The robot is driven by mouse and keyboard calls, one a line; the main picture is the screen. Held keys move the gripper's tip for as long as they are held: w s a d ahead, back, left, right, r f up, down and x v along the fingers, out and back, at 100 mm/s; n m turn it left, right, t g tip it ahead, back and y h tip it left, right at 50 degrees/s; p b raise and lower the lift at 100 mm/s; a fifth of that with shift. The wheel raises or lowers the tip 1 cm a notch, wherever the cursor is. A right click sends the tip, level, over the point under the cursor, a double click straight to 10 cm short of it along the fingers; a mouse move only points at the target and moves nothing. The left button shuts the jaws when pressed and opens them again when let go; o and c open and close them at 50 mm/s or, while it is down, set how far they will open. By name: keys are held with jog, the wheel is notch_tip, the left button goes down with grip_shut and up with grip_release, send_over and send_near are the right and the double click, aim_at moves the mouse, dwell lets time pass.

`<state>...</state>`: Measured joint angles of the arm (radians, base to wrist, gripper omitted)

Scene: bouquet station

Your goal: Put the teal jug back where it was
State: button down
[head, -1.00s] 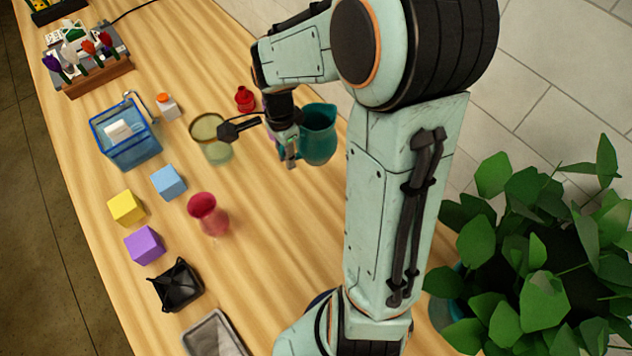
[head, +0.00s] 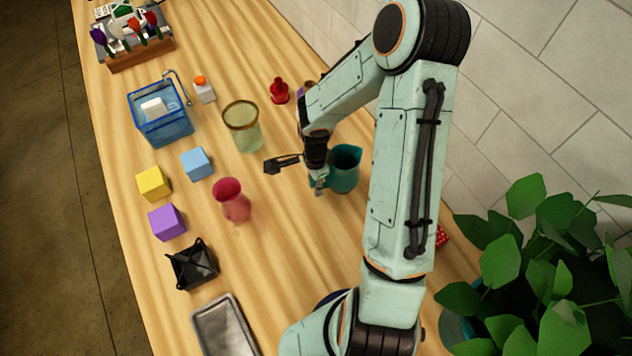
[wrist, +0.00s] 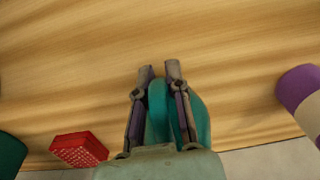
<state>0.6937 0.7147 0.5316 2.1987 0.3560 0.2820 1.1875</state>
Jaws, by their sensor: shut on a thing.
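The teal jug (head: 346,170) is in the head view, right of the table's middle and beside my arm. My gripper (head: 318,184) is at the jug's left side, shut on it. In the wrist view my gripper (wrist: 160,72) has its two fingers on either side of a teal curved part of the jug (wrist: 158,112), which looks like its handle. The jug looks upright. I cannot tell whether its base touches the table.
A greenish glass vase (head: 243,130), a pink vase (head: 231,203) and a red vase (head: 279,91) stand nearby. A red dotted block (wrist: 78,150) and a purple and beige object (wrist: 300,90) show in the wrist view. Bare wooden table (head: 285,235) lies in front.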

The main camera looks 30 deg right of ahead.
jog(key=c, duration=1.1)
grip_release()
jog(key=shift+f, duration=0.1)
notch_tip(320, 180, up, 12)
jog(key=shift+r, duration=0.1)
jog(key=s+a+r+n, duration=0.3)
jog(key=s+n, duration=0.2)
jog(key=n, duration=0.1)
jog(key=s+a+r+n, duration=0.3)
jog(key=s+a+n, duration=0.1)
jog(key=s+n, duration=0.2)
jog(key=s+a+r+n, duration=0.3)
jog(key=s+n, duration=0.2)
jog(key=n, duration=0.2)
jog(key=shift+s+a+r+y, duration=0.15)
jog(key=shift+s+a+y, duration=0.15)
jog(key=shift+a+y, duration=0.1)
